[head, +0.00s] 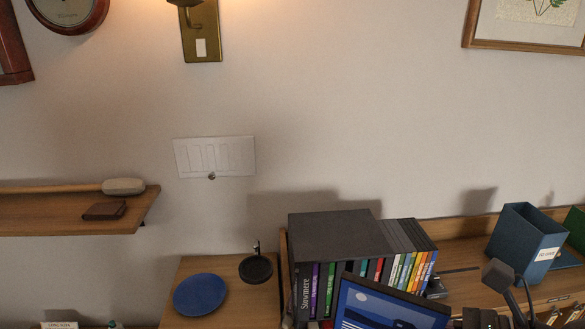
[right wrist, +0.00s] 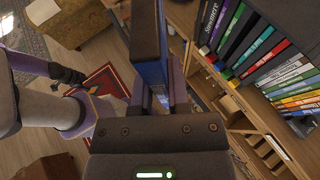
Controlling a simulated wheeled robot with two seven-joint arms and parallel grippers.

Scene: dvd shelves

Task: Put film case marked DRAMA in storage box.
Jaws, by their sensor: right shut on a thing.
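My right gripper (right wrist: 157,88) is shut on a dark blue film case (right wrist: 150,40), seen edge-on between its fingers in the right wrist view. In the head view this case (head: 385,307) shows at the bottom centre, tilted, with a pale moon on its blue cover. It is in front of the row of cases; its lower part is cut off. I cannot read DRAMA on it. A dark blue open-topped box (head: 522,247) with a white label stands on the shelf at the right. I cannot tell if it is the storage box.
A row of upright cases (head: 405,270) with coloured spines stands on the shelf, also in the right wrist view (right wrist: 265,55). A blue plate (head: 200,294) and a small black stand (head: 256,268) are left of it. A dark grey lamp-like thing (head: 500,275) rises before the blue box.

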